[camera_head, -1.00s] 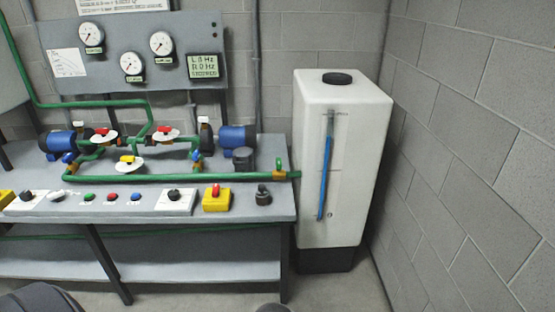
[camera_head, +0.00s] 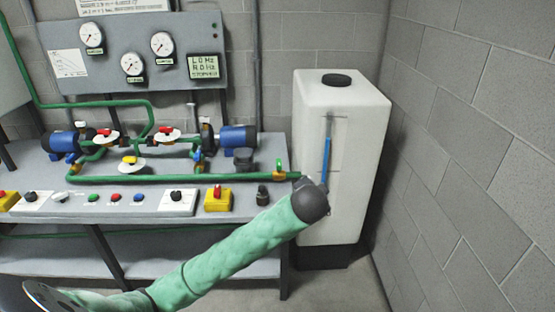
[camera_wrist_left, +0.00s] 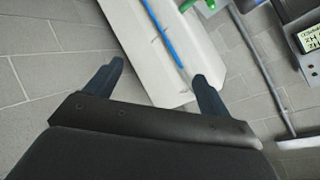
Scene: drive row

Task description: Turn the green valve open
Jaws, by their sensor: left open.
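The green valve (camera_head: 279,166) has a small upright green handle on a brass body. It sits at the right end of the green pipe (camera_head: 190,178), by the bench's right edge. My left arm reaches up from the lower left in the head view and ends in a dark rounded joint in front of the white tank, below and right of the valve. The gripper fingers cannot be made out there. In the left wrist view my left gripper (camera_wrist_left: 159,71) is open and empty, its fingers apart in front of the tank. A green piece (camera_wrist_left: 188,4) shows at that view's top edge; I cannot tell whether it is the valve. My right gripper is not in view.
The white tank (camera_head: 345,100) with a blue level strip (camera_head: 326,160) stands right of the bench (camera_head: 240,208). A yellow box with a red switch (camera_head: 218,199) and a black knob (camera_head: 262,195) sit on the bench front. A block wall (camera_head: 470,150) closes the right side.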

